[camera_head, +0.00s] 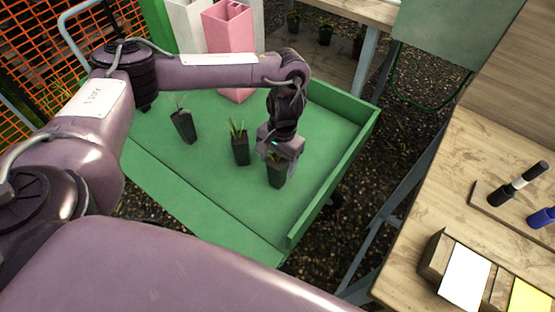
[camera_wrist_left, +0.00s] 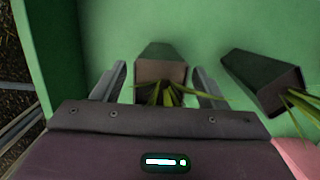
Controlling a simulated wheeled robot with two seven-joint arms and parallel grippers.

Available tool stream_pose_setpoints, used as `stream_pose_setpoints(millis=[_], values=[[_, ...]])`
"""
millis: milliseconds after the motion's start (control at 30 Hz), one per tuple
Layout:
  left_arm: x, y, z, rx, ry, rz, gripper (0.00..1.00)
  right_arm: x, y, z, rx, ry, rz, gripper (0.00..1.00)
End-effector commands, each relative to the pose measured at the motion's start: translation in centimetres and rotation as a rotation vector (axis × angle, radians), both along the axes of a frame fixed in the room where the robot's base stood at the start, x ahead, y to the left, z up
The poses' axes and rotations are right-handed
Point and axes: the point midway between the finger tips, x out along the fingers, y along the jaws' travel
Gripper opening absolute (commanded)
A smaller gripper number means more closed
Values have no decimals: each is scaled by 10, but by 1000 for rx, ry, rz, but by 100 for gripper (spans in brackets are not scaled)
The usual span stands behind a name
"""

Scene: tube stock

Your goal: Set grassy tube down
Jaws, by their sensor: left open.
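My left gripper (camera_head: 281,152) is open over the right part of the green tray (camera_head: 215,205). A dark tube with grass (camera_head: 277,175) stands on the tray floor just below the gripper. In the left wrist view this grassy tube (camera_wrist_left: 160,70) lies between the two spread fingers, with gaps beside it. A second grassy tube (camera_head: 240,150) stands close to its left and also shows at the right of the wrist view (camera_wrist_left: 262,80). A third tube (camera_head: 184,126) with a leafy plant stands further left, slightly tilted. My right gripper is not in view.
The tray has a raised green rim (camera_head: 340,178) on the right. Tall pink (camera_head: 228,40) and white containers stand at its back. A wooden bench (camera_head: 450,190) with markers and label blocks is at the right. The tray's front is clear.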

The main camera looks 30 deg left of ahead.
Motion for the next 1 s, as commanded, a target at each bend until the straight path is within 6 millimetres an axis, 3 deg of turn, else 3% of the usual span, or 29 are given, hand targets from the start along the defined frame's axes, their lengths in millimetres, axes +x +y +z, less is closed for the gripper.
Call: stream_pose_setpoints(millis=[233,400,700,1000], values=[[1,0,8,0,-2,-1,66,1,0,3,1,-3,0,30],[6,0,39,1,-5,-1,66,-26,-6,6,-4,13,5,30],[16,-2,99,1,-5,-1,66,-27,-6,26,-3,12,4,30],[18,-2,121,1,0,-1,66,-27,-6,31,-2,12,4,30]])
